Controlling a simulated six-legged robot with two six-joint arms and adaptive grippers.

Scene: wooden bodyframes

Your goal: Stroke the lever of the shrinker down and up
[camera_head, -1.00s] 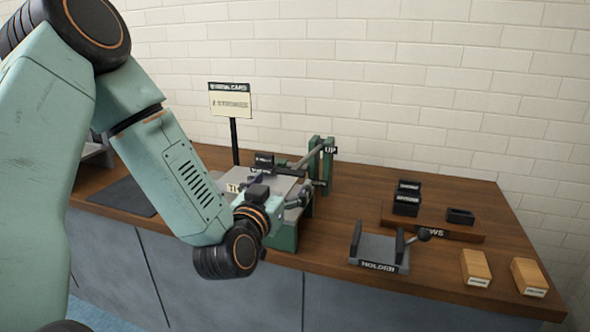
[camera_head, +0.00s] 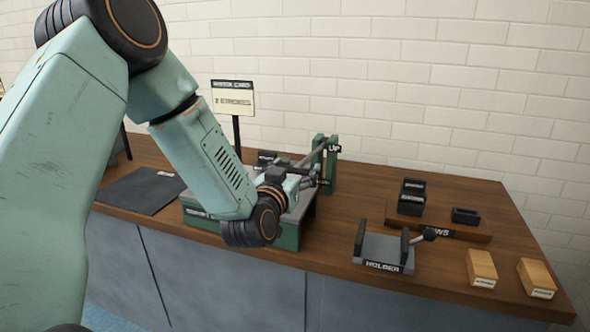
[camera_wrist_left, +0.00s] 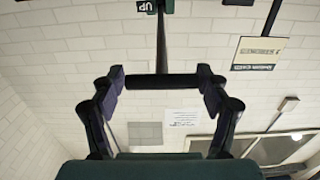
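The shrinker (camera_head: 289,236) is a green machine on the wooden bench, partly hidden behind my left arm. Its grey lever (camera_head: 314,154) slants beside a green upright marked UP (camera_head: 331,170). My left gripper (camera_head: 315,175) is at the shrinker, just below and in front of the lever. In the left wrist view its fingers (camera_wrist_left: 160,80) are spread wide. The lever's black crossbar (camera_wrist_left: 160,82) spans the gap between the fingertips, its rod running up toward the UP label. My right gripper is out of view.
A card on a post (camera_head: 233,98) stands behind the shrinker. A dark mat (camera_head: 140,190) lies to the left. Bare bench separates the shrinker and holder.

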